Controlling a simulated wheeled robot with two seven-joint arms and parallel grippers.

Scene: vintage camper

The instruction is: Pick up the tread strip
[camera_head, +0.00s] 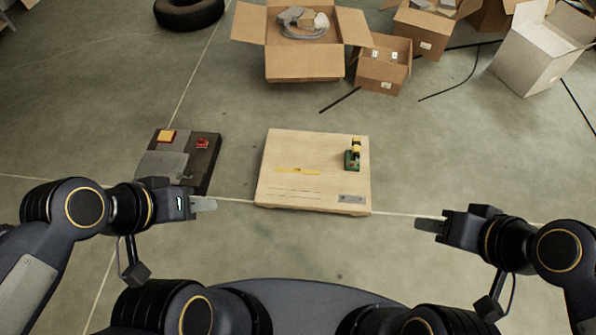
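A thin yellow strip with a small dark mark (297,171) lies flat on the pale wooden board (315,150); it looks like the tread strip, though its label is too small to read. My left gripper (204,204) is left of the board, by the near edge of a dark panel. My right gripper (428,226) is right of the board. Both are apart from the strip and point inward. I see their fingers edge-on, so the gap between them does not show. Nothing shows held in either.
The dark panel (207,160) at left carries a yellow block (166,137), a red part (202,143) and a grey plate (162,165). A green and yellow part (353,156) stands on the board, with a small metal plate (351,198). Cardboard boxes (305,66) stand behind.

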